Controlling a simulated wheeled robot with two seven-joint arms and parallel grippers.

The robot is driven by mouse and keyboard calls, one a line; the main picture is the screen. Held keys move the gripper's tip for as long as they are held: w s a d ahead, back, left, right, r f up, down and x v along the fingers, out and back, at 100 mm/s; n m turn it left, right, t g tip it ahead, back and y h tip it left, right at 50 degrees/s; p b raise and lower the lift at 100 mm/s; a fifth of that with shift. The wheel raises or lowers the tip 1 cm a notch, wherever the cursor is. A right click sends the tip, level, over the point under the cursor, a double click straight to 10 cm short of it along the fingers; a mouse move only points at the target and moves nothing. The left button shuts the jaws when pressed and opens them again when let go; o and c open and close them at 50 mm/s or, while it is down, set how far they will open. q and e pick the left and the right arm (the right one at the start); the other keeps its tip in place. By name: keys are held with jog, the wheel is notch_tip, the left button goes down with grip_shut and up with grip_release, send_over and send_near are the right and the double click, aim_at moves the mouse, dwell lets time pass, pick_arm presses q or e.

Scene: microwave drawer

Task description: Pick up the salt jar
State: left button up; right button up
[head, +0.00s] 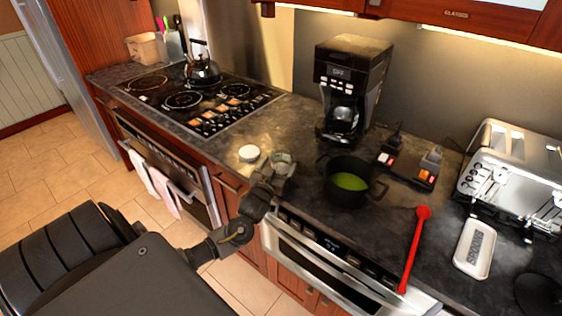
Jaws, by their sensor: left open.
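A small round jar with a white lid (249,153) stands on the dark counter, right of the cooktop; it looks like the salt jar, but no label is readable. My left arm reaches in from the lower left. My left gripper (272,172) is open over the counter's front edge, close to the right of the jar. I see no grip on the jar, and I cannot tell whether a finger touches it. My right gripper is not in view.
A dark pot with green contents (349,181) stands right of my gripper, with a red spoon (416,245) beyond. A coffee maker (350,85) stands behind, a toaster (512,180) at right, and a kettle (202,68) on the cooktop (187,122).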

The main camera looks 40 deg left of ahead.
pick_arm(q)
jog(key=c, duration=1.1)
jog(key=shift+r, duration=0.1)
